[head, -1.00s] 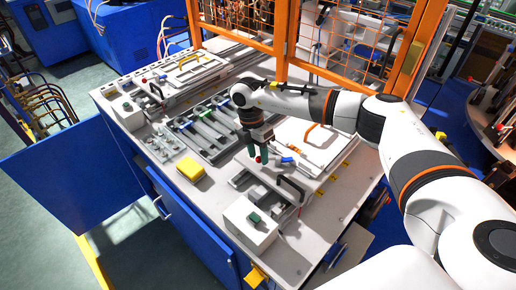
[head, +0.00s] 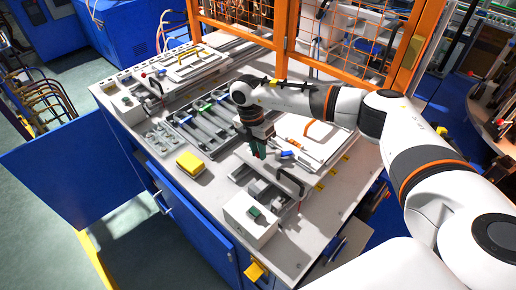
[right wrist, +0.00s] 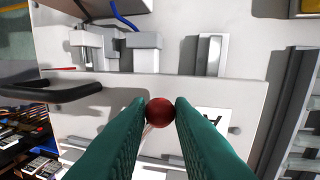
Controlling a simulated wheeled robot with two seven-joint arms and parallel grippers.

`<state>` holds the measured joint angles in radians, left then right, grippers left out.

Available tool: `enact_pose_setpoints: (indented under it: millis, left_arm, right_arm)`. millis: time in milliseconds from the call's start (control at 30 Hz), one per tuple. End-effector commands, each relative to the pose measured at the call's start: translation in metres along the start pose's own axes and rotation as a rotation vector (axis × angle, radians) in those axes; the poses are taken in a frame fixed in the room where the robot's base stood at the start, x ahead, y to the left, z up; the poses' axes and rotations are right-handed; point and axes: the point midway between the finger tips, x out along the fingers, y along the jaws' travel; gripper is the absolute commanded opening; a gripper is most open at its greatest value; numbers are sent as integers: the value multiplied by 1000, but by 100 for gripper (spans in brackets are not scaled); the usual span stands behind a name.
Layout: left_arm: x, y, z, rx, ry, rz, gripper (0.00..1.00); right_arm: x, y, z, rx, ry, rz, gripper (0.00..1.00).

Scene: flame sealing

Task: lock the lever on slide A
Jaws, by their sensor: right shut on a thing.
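The lever's red ball knob (right wrist: 159,112) is between the green fingertips of my right gripper (right wrist: 160,112) in the right wrist view. The fingers are shut on it from both sides. Behind it is the pale slide plate (right wrist: 100,125), with a partly hidden letter label (right wrist: 211,117) that looks like an A. In the head view my right gripper (head: 258,153) points down at this slide, and the knob is hidden there. The slide's black handle (head: 291,182) is just right of the gripper. The lever's lock state cannot be told. My left gripper is not in view.
A white box with a green button (head: 253,211) stands in front of the slide. A yellow block (head: 190,163) lies to the left. An orange mesh fence (head: 345,45) stands behind the table.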

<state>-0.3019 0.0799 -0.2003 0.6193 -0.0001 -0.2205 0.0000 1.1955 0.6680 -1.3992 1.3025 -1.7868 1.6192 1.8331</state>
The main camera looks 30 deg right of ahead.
Motion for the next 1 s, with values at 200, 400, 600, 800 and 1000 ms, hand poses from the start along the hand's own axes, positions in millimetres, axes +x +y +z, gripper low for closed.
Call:
enact_pose_setpoints:
  millis: [200,400,600,800,1000]
  left_arm:
    - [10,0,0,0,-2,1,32]
    - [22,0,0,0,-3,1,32]
    - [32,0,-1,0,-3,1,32]
    - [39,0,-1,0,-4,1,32]
    - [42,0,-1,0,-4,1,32]
  right_arm:
    - [2,7,5,-147,27,-4,0]
    - [4,15,9,-299,58,-5,0]
    - [6,23,11,-430,84,-4,0]
    - [6,28,12,-518,102,-4,0]
    - [5,31,12,-559,110,-4,0]
